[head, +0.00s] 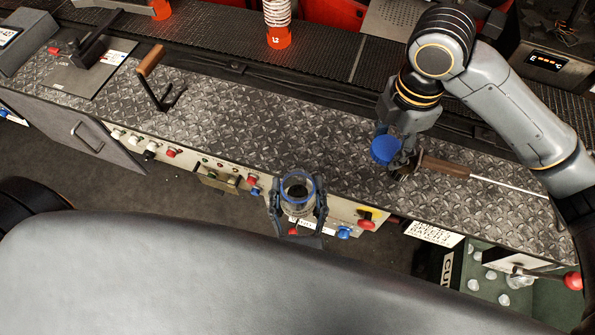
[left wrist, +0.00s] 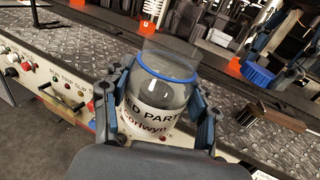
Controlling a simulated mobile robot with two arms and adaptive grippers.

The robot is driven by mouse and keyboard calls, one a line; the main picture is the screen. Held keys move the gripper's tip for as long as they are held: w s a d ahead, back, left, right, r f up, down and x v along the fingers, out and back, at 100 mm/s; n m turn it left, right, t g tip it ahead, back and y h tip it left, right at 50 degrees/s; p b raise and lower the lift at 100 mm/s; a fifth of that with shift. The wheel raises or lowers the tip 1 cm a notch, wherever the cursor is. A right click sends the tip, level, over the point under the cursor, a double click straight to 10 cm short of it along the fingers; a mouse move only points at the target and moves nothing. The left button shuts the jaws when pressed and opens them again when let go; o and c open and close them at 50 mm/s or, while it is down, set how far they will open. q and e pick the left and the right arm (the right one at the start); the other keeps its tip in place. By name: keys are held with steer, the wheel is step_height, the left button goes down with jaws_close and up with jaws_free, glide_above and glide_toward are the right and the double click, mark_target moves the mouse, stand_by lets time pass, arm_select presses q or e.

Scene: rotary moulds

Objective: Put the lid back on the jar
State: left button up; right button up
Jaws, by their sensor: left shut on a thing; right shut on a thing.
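The clear jar (head: 299,207) has a blue ring near its open top and a white label with dark print. My left gripper (head: 298,203) is shut around the jar's sides, in front of the bench edge. The left wrist view shows the jar (left wrist: 160,90) between the finger pads of my left gripper (left wrist: 158,105). The blue lid (head: 385,150) is held by my right gripper (head: 396,152), which is shut on it, up and to the right of the jar, apart from it. The lid also shows in the left wrist view (left wrist: 257,76).
The diamond-plate bench (head: 250,130) has free room in its middle. A tool with a brown handle (head: 445,167) and metal shaft lies near my right gripper. A wooden-handled lever (head: 152,65) stands at left. Knobs and buttons (head: 170,152) line the front panel.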

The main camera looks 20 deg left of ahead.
arm_select(q)
steer(key=o, duration=0.6)
steer(key=c, duration=1.1)
steer(key=shift+w+a+f, duration=0.15)
steer(key=shift+w+a, duration=0.1)
steer(key=shift+a, duration=0.15)
arm_select(e)
steer(key=shift+d+m, duration=0.4)
steer(key=shift+m, duration=0.1)
arm_select(q)
steer(key=w+a+r+m+h, duration=0.1)
steer(key=w+a+h, duration=0.1)
steer(key=a, duration=0.1)
steer(key=w+a+r+m+h, duration=0.1)
steer(key=w+a+h, duration=0.1)
steer(key=w+a, duration=0.1)
steer(key=w+a+r+m+t+h, duration=0.1)
steer(key=w+a+r, duration=0.1)
steer(key=a, duration=0.2)
steer(key=shift+w+a+r+m+h, duration=0.1)
steer(key=shift+w+a+m+h, duration=0.15)
steer(key=shift+m+h, duration=0.15)
arm_select(e)
steer(key=s+d+m, duration=0.4)
steer(key=d+m, duration=0.8)
steer(key=m, duration=1.1)
steer(key=shift+d+f+m, duration=0.3)
steer(key=shift+f, duration=0.1)
